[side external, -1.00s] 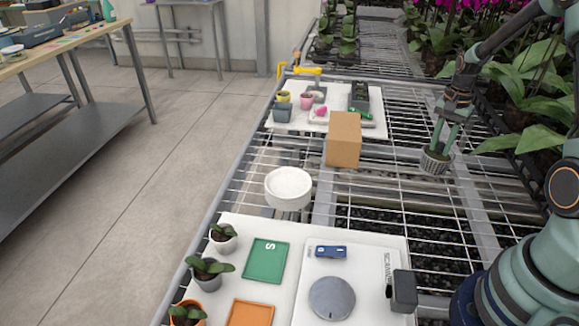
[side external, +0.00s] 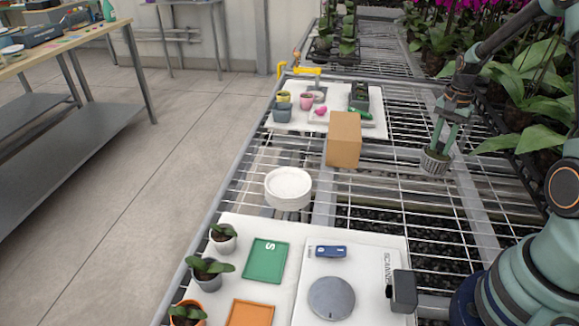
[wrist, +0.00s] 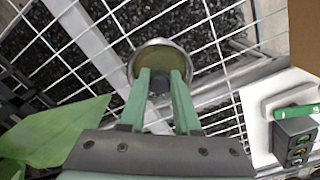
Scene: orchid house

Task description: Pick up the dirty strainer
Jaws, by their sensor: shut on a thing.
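The strainer (side external: 436,165) is a small grey, ribbed or mesh cup with a round rim, at the right of the rack in the side external view. My gripper (side external: 437,148) points down into it, with its green fingers shut on it. In the wrist view the strainer's round rim (wrist: 134,68) shows around the tips of my gripper (wrist: 162,80). Its inside is partly hidden by the fingers, and I cannot tell how dirty it is. I cannot tell whether its base touches the wire rack (side external: 400,190).
A cardboard box (side external: 343,140) stands left of the strainer. A white round dish (side external: 288,188) is farther left. A white board with pots (side external: 345,128) lies behind; a scanner board (side external: 395,250) lies in front. Leafy orchids (side external: 530,90) crowd the right side.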

